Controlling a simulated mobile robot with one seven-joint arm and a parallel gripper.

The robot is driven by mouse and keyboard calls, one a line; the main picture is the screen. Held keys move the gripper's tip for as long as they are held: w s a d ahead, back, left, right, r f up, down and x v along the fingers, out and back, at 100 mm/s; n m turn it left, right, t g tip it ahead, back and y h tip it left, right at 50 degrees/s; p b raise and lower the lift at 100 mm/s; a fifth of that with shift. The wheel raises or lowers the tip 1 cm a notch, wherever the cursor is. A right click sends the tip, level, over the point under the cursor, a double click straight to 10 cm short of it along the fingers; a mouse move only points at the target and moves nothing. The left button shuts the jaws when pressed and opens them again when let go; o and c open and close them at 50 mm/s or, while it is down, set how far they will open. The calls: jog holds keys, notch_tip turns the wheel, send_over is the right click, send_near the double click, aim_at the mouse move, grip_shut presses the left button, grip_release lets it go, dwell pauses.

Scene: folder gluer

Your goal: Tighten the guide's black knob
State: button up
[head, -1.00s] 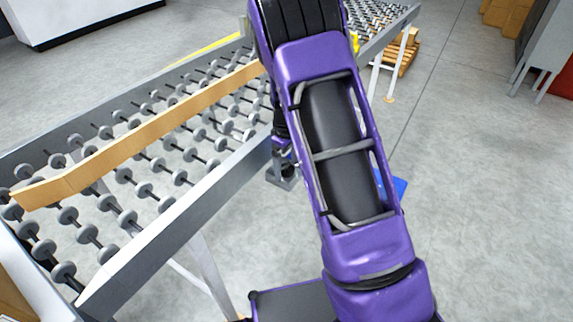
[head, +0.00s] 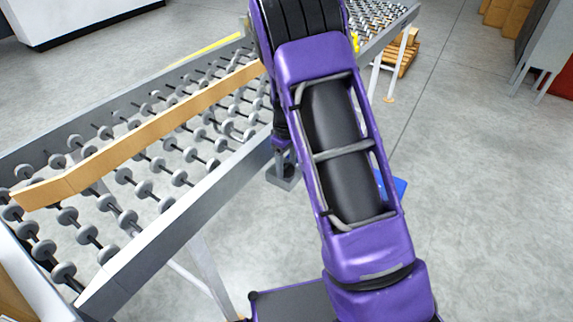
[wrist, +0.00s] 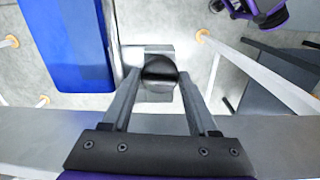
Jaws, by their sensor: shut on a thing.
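The round black knob (wrist: 160,70) sits on a grey metal block (wrist: 158,104) in the wrist view. My gripper (wrist: 159,77) has one finger on each side of the knob, shut on it. The knob and my fingertips cannot be made out there. A long tan wooden strip (head: 140,140), perhaps the guide, lies along the rollers. Whether the knob is tight cannot be told.
The roller conveyor (head: 165,232) runs from lower left to upper right on pale legs. A blue object (wrist: 66,45) is left of the knob in the wrist view. Open concrete floor lies to the right. Wooden pallets (head: 402,58) and a grey cabinet (head: 550,45) stand farther back.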

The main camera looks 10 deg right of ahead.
aim_at(287, 166)
jog(key=m, duration=0.8)
jog(key=shift+m+p, duration=0.3)
jog(key=m, duration=0.4)
jog(key=shift+p, duration=0.35)
jog(key=shift+m+p, duration=0.3)
jog(key=shift+m, duration=1.8)
jog(key=o, duration=1.4)
jog(key=shift+r, duration=0.1)
notch_tip(287, 166, up, 17)
jog(key=shift+r+p, duration=0.15)
jog(key=shift+p, duration=0.6)
